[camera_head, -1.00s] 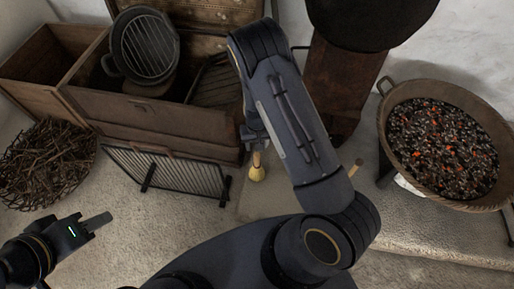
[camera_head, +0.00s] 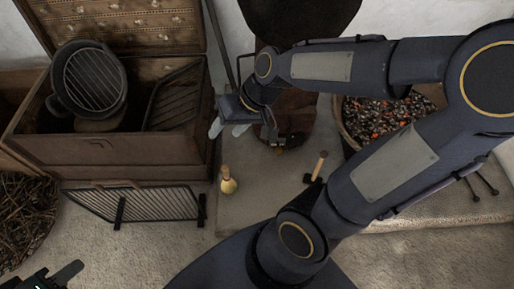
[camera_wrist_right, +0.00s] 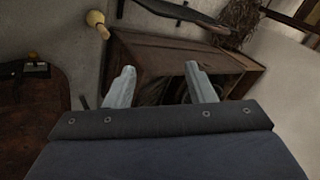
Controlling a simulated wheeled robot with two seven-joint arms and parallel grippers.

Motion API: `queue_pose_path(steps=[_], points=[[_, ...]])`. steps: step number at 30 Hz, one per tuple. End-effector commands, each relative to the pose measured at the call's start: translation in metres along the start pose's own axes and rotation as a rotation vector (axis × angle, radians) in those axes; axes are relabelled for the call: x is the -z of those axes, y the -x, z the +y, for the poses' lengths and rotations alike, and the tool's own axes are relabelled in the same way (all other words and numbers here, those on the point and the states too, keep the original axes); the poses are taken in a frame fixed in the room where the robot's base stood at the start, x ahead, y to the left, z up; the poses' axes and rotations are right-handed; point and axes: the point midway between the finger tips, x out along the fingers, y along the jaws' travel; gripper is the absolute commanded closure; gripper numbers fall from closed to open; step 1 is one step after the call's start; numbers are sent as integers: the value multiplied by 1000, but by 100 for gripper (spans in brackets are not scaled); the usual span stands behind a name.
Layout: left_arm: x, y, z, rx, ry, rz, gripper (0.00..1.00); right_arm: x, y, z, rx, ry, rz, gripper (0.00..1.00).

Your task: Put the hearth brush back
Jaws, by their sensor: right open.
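The hearth brush (camera_head: 228,181), with a short wooden handle and a rounded pale yellow head, is on the pale floor right of the black grate panel. It also shows at the top of the right wrist view (camera_wrist_right: 96,20). My right gripper (camera_head: 228,131) is open and empty, above and behind the brush by the chest's right end; its two pale fingers show apart in the right wrist view (camera_wrist_right: 155,85). My left gripper (camera_head: 62,276) is partly cut off at the lower left edge, and its jaw opening cannot be made out.
An open wooden chest (camera_head: 110,150) holds a black ribbed pan (camera_head: 93,80). A black grate panel (camera_head: 150,205) stands before it. A twig basket (camera_head: 25,215) is at left. A wooden-handled tool (camera_head: 318,166) lies right of the brush. A pan of embers (camera_head: 372,118) is partly hidden by my right arm.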

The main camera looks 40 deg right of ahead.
Motion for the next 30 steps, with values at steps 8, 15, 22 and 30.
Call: queue_pose_path(steps=[8, 15, 22, 30], points=[[0, 0, 0, 0, 0, 0, 64, -66, 54, -2, -22, 107, 135, 50], [0, 0, 0, 0, 0, 0, 64, -90, 62, 3, -62, 142, 182, 50], [0, 0, 0, 0, 0, 0, 64, -92, 62, 3, -64, 144, 183, 50], [7, 15, 7, 0, 0, 0, 64, -88, 77, -6, -63, 143, 184, 50]])
